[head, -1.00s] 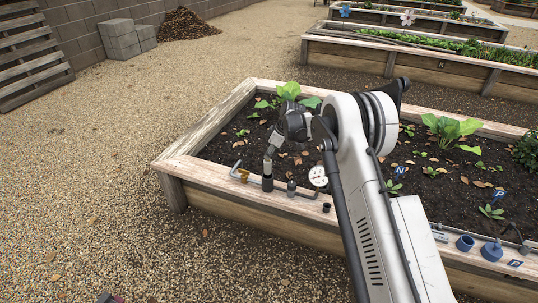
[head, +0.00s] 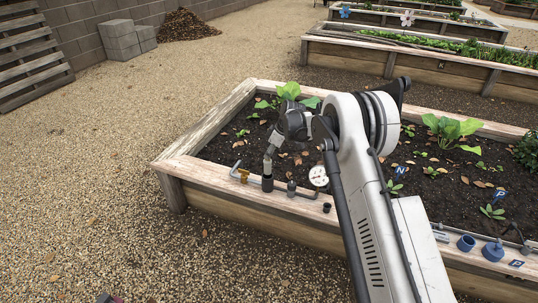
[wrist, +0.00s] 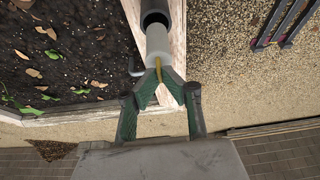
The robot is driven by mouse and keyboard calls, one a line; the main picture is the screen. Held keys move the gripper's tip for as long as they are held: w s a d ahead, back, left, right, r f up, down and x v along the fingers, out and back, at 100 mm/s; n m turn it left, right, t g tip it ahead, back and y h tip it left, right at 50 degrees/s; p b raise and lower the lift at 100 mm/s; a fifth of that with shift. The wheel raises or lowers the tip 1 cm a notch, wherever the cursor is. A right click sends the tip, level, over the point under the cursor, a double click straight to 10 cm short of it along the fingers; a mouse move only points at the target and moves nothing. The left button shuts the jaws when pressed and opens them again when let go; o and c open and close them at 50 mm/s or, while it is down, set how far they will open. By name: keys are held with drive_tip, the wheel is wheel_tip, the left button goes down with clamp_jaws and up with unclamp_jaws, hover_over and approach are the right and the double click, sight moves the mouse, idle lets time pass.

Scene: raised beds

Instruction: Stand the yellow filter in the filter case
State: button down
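The filter (wrist: 157,43) shows in the wrist view as a pale grey cylinder with a narrow yellow strip at its near end. My gripper (wrist: 159,76) has its green fingers closed around that yellow strip. The filter's far end is at the dark round mouth of the filter case (wrist: 177,14); how deep it reaches inside I cannot tell. In the head view the case (head: 267,184) is a dark upright cylinder on the bed's front rim. The pale filter shows just above it, roughly in line, below my gripper (head: 269,154).
A brass-coloured valve with a grey pipe (head: 243,175) stands left of the case, and a white dial gauge (head: 318,176) stands to its right. Blue parts (head: 466,243) sit farther right on the rim.

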sight(269, 170)
drive_tip(key=shift+f+b, duration=2.8)
drive_tip(key=shift+f, duration=1.85)
drive_tip(key=c, duration=1.4)
unclamp_jaws()
drive_tip(key=shift+o, duration=0.2)
drive_tip(key=shift+r+p, duration=1.25)
drive_tip(key=shift+r, duration=2.25)
